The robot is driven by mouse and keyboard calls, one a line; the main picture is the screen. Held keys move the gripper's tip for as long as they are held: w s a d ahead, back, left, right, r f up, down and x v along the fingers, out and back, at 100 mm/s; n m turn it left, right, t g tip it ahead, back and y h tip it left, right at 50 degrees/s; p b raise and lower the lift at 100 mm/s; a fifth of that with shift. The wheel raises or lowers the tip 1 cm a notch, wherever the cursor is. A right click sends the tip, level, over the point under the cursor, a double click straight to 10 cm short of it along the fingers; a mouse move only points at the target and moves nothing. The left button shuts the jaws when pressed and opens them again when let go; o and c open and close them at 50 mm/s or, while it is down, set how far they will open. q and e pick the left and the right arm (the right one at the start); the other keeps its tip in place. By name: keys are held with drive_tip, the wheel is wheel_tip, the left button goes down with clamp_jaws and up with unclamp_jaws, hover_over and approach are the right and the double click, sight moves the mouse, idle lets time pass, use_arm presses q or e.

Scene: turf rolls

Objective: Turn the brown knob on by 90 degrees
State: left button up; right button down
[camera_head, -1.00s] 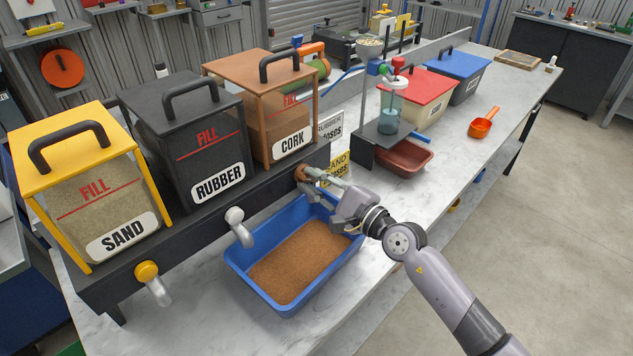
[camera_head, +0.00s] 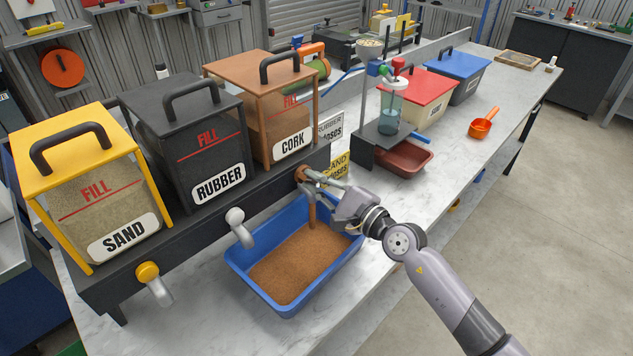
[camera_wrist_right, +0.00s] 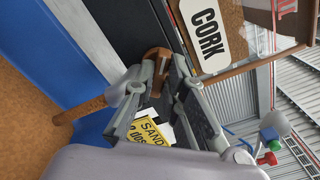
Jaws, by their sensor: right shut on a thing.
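The brown knob (camera_head: 303,174) sits on the black stand below the cork bin (camera_head: 272,122). My right gripper (camera_head: 318,180) is at it from the right; in the right wrist view the brown knob (camera_wrist_right: 152,62) is between the fingers, and the gripper (camera_wrist_right: 155,90) is shut on it. A brown stream of cork (camera_head: 312,208) falls from beneath the knob into the blue tray (camera_head: 238,272), and it also shows in the right wrist view (camera_wrist_right: 82,108). The tray holds a layer of brown granules. My left gripper is not in view.
The rubber bin (camera_head: 190,150) and sand bin (camera_head: 85,190) stand to the left, with a white knob (camera_head: 234,215) and a yellow knob (camera_head: 147,271) below them. A yellow sand sign (camera_head: 337,166) is behind my gripper.

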drive_tip(key=shift+w+d+m+p, duration=0.1)
drive_tip(key=shift+m+p, duration=2.1)
drive_tip(key=shift+m, duration=2.5)
drive_tip(key=c, duration=1.9)
unclamp_jaws()
